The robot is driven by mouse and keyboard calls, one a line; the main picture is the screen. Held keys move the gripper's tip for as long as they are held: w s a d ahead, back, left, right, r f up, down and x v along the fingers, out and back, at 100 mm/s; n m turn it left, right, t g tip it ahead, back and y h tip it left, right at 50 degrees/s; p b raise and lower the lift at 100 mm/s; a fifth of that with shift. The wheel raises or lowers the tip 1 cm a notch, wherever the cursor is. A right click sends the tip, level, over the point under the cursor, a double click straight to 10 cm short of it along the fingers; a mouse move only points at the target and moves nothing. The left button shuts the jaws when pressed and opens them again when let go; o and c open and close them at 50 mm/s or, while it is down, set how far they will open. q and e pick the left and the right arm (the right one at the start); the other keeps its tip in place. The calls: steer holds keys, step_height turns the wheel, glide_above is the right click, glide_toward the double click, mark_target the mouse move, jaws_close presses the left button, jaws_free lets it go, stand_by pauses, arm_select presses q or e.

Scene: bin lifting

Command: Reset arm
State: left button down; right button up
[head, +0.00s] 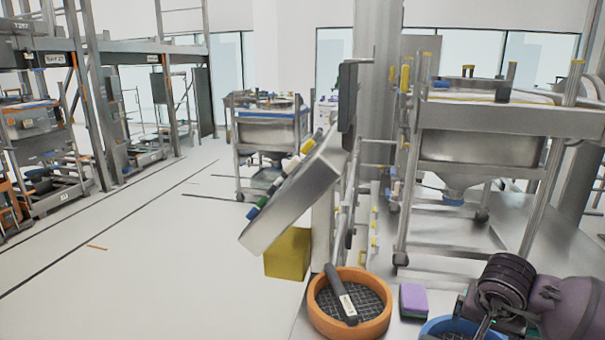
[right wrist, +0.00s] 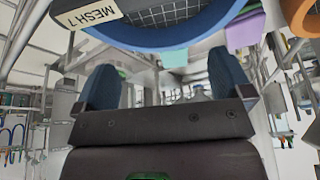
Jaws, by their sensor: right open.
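My right arm comes in at the lower right of the head view, and my right gripper is partly hidden by the arm there. In the right wrist view my right gripper (right wrist: 165,82) shows two blue fingers spread wide with nothing between them. A blue-rimmed mesh sieve (right wrist: 185,36) with a label reading "MESH 7" fills the top of that view, beyond the fingertips. Its blue rim (head: 440,325) also shows at the bottom of the head view, near my arm. My left gripper is not in view.
An orange-rimmed sieve (head: 320,317) with a dark handle stands left of the purple sponge (head: 412,300). A tilted metal panel (head: 290,195) and a yellow box (head: 288,255) are further left. Wheeled metal hoppers (head: 475,150) stand behind. The floor at left is largely clear.

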steer(key=a, duration=0.2)
steer(key=s+a, duration=0.1)
steer(key=shift+a+f+y, duration=0.2)
steer(key=shift+f+y, duration=0.15)
steer(key=shift+y, duration=0.05)
steer(key=s+a+f+n+y, duration=0.1)
steer(key=a+y, duration=0.1)
steer(key=a, duration=0.7)
steer(key=s+a+f+n+y, duration=0.1)
steer(key=a+f+y, duration=0.1)
steer(key=a, duration=0.8)
steer(key=s+a+f+m+g+y, duration=0.2)
steer(key=s+a+m+g+y, duration=0.1)
steer(key=s+m+y, duration=0.65)
steer(key=s+d+f+n+t+h, duration=0.25)
steer(key=d+n+t, duration=0.55)
steer(key=n, duration=0.9)
steer(key=s+d+f+n+t+h, duration=0.1)
steer(key=d+f+n+t+h, duration=0.2)
steer(key=d+n+t, duration=0.75)
steer(key=s+d+f+m+g+h, duration=0.6)
steer(key=s+d+f+g, duration=0.3)
steer(key=s, duration=0.2)
steer(key=w+a+m+p, duration=0.1)
steer(key=a+m, duration=0.4)
steer(key=a, duration=0.5)
steer(key=shift+m+t, duration=0.3)
steer(key=shift+t, duration=0.15)
